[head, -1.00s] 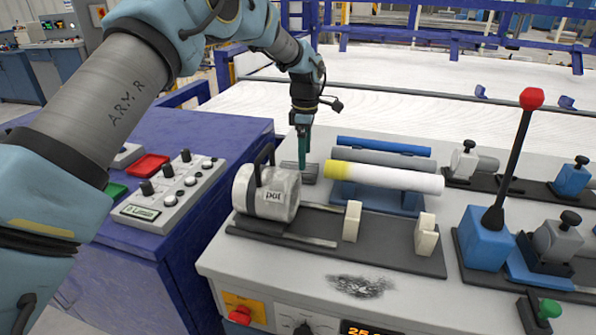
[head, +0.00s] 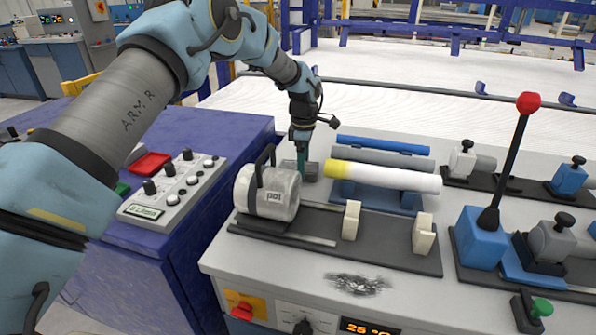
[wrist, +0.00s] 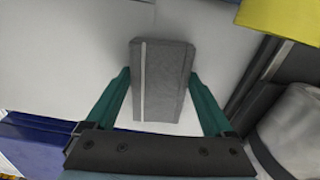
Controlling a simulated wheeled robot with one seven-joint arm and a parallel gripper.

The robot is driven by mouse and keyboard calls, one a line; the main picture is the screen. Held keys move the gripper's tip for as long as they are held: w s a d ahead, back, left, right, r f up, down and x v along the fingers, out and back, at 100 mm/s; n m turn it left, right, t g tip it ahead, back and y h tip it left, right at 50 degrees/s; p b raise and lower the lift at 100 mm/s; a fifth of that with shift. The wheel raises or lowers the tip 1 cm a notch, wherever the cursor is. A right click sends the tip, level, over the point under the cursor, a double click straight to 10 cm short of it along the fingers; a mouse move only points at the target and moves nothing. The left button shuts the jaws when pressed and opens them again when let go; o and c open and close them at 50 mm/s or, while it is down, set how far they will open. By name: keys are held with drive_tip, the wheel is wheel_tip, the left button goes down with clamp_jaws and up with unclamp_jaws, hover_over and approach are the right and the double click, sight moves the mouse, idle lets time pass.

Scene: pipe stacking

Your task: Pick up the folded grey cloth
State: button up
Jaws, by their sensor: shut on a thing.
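The folded grey cloth (wrist: 165,80) is a small grey block with a pale stripe along its left side in the wrist view. In the head view the cloth (head: 312,171) lies on the bench top, behind the grey cylinder. My gripper (wrist: 160,75) has green fingers, one along each side of the cloth, and is shut on it. In the head view my gripper (head: 301,164) points straight down at the cloth and partly hides it. The cloth appears to rest on the bench still.
A grey cylinder (head: 268,192) with a handle stands just in front of the cloth. To the right, a white pipe with a yellow end (head: 385,177), a grey pipe (head: 383,157) and a blue pipe (head: 383,145) lie on a blue rack. A red-knobbed lever (head: 510,160) stands farther right.

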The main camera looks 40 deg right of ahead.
drive_tip(key=c, duration=0.4)
wheel_tip(320, 180, up, 10)
drive_tip(key=b, duration=0.2)
drive_tip(key=shift+b, duration=0.3)
